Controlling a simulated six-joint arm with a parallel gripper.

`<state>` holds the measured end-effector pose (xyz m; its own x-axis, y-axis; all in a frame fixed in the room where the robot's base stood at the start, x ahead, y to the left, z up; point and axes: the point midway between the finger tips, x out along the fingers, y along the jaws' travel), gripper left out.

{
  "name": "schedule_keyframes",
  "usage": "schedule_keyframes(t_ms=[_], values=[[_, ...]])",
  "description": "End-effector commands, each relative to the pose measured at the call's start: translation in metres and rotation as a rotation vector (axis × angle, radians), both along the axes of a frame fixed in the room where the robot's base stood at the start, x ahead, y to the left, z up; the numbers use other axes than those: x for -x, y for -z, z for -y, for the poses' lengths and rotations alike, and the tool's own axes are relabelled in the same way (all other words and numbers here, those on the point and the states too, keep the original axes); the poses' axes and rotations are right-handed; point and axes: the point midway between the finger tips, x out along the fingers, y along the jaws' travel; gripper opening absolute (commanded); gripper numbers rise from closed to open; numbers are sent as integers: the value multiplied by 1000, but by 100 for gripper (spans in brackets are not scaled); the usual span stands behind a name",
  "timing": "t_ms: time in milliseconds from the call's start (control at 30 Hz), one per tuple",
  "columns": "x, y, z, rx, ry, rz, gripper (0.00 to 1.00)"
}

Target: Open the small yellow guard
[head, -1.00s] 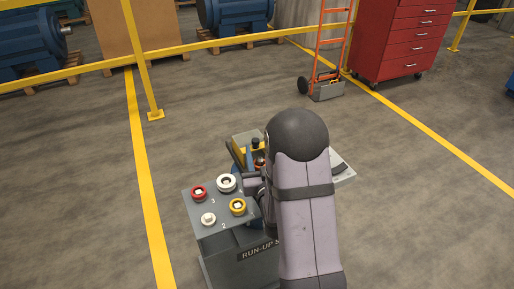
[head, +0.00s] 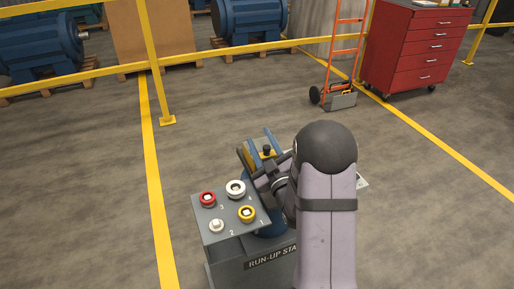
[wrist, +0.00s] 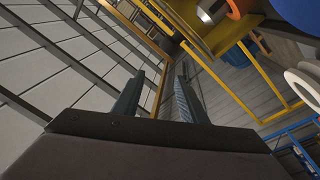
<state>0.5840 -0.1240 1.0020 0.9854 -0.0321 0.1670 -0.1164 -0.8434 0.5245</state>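A small yellow guard (head: 246,156) shows in the head view at the back of the run-up stand, beside blue upright parts (head: 272,140). It looks steeply tilted, and my arm partly covers the area around it. In the wrist view, a yellow plate (wrist: 232,38) lies at upper right near an orange ring and a metal shaft end; I cannot tell whether it is the guard. My gripper (head: 262,172) is just right of the guard in the head view. In the wrist view its fingers (wrist: 160,75) are apart, with nothing seen held between them.
Yellow railing (head: 120,72), a red cabinet (head: 418,50) and a hand truck (head: 342,60) stand behind. The floor around is clear.

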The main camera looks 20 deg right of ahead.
Motion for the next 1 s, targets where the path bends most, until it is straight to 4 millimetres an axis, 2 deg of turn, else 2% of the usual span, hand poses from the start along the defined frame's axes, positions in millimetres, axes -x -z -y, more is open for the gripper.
schedule_keyframes(t_ms=[100,200,300,467,600,800,1000], values=[[-19,-19,4,350,-53,81,38],[-28,-32,5,669,-86,162,38],[-31,-37,7,994,-106,252,38],[-27,-26,17,1505,-113,421,38],[-16,-2,27,1889,-110,584,38],[0,28,42,2240,-101,774,38],[9,41,50,2387,-98,870,38]])
